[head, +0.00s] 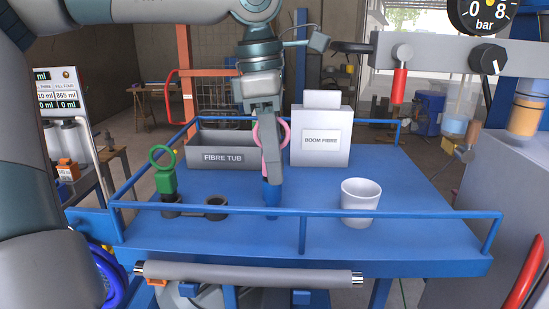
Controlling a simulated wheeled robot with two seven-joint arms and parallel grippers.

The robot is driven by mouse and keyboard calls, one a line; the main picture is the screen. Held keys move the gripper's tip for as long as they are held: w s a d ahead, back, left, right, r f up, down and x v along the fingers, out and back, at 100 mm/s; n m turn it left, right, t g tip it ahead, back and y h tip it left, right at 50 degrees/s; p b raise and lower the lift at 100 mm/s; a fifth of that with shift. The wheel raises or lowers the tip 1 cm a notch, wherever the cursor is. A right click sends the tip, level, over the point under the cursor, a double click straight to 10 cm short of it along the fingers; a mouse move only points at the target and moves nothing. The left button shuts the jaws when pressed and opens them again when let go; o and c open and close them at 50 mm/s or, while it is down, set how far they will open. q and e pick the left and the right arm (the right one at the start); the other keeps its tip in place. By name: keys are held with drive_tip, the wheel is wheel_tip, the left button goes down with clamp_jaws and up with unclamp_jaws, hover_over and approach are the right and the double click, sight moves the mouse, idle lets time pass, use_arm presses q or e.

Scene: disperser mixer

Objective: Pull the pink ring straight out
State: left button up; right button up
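The pink ring (286,134) is in the middle of the head view, above the blue table. Its left and right edges show on both sides of my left gripper (271,172), which hides its middle. The gripper points down, and its fingers are seen nearly edge-on. I cannot tell whether they are shut on the ring. A blue cylindrical piece (271,192) stands on the table just below the fingertips. What joins it to the ring is hidden behind the gripper. My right gripper is not in view.
A green ring piece (163,172) stands by dark sockets at left. Behind are the grey fibre tub (222,157) and white boom fibre box (321,138). A white cup (360,198) stands at right. Blue rails (400,213) edge the table. A red-handled valve (399,85) hangs at upper right.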

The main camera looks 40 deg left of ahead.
use_arm(q)
clamp_jaws()
drive_tip(key=shift+c, duration=0.4)
unclamp_jaws()
clamp_jaws()
drive_tip(key=shift+r, duration=0.1)
drive_tip(key=shift+r, duration=0.1)
drive_tip(key=shift+r+p, duration=1.3)
drive_tip(key=shift+r, duration=1.5)
drive_tip(key=shift+r, duration=0.25)
drive_tip(key=shift+r, duration=1.8)
